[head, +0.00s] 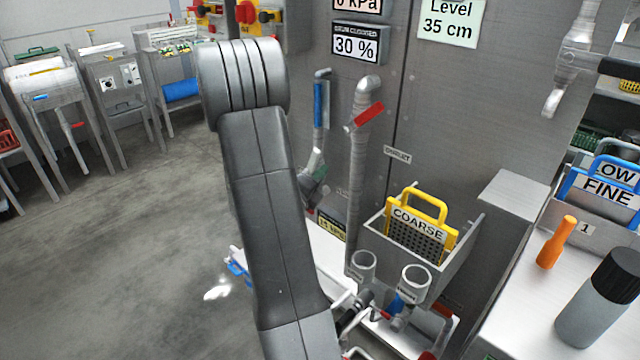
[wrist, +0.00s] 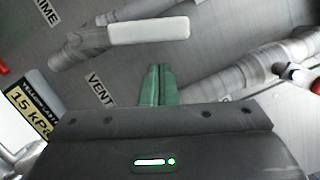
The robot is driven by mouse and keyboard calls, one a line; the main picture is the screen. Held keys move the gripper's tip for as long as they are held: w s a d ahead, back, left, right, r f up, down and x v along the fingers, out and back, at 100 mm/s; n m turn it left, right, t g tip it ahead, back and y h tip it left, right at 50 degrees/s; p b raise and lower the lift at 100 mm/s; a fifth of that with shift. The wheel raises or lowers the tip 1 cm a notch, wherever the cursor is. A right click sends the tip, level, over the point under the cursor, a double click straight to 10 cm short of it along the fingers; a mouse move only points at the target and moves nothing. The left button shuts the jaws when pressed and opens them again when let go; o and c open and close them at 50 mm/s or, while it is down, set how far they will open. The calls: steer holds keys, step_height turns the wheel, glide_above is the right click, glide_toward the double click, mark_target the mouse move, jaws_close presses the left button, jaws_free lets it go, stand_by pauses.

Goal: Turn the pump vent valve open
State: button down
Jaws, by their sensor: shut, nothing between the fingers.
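The word VENT (wrist: 100,90) is printed on the grey pump panel in the wrist view. Above it, a pale lever handle (wrist: 148,30) lies across a grey pipe; I take it for the vent valve's handle. My gripper (wrist: 158,72) shows as two green fingers pressed together, empty, a little below the handle in the picture. I cannot tell whether the fingertips touch anything. In the head view my gripper (head: 316,176) is small, close to the panel and partly behind my arm. The vent handle is not clearly visible there.
A pipe with a blue handle (head: 318,104) and a pipe with a red handle (head: 367,116) stand close by. A yellow COARSE basket (head: 438,241) sits in a metal bin to the right. A yellow 15 kPa label (wrist: 32,112) is at left. Open floor lies left.

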mark_target(312, 159)
steer(key=shift+w+a+r, duration=0.3)
steer(key=shift+w+a, duration=0.25)
steer(key=shift+a, duration=0.05)
steer(key=shift+w+a+r+n+y+p, duration=0.2)
steer(key=shift+w+a+r+n, duration=0.2)
steer(key=shift+n, duration=0.3)
steer(key=shift+w+a+r+n+y+p, duration=0.1)
steer(key=shift+w+a+r+n+p, duration=0.2)
steer(key=shift+n, duration=0.4)
steer(key=shift+w+a+b, duration=0.2)
steer(key=shift+w+b, duration=0.05)
steer(key=shift+b, duration=0.3)
steer(key=shift+w+a+r+g, duration=0.2)
steer(key=shift+r+g, duration=0.05)
steer(key=shift+g, duration=0.05)
steer(key=shift+b, duration=0.3)
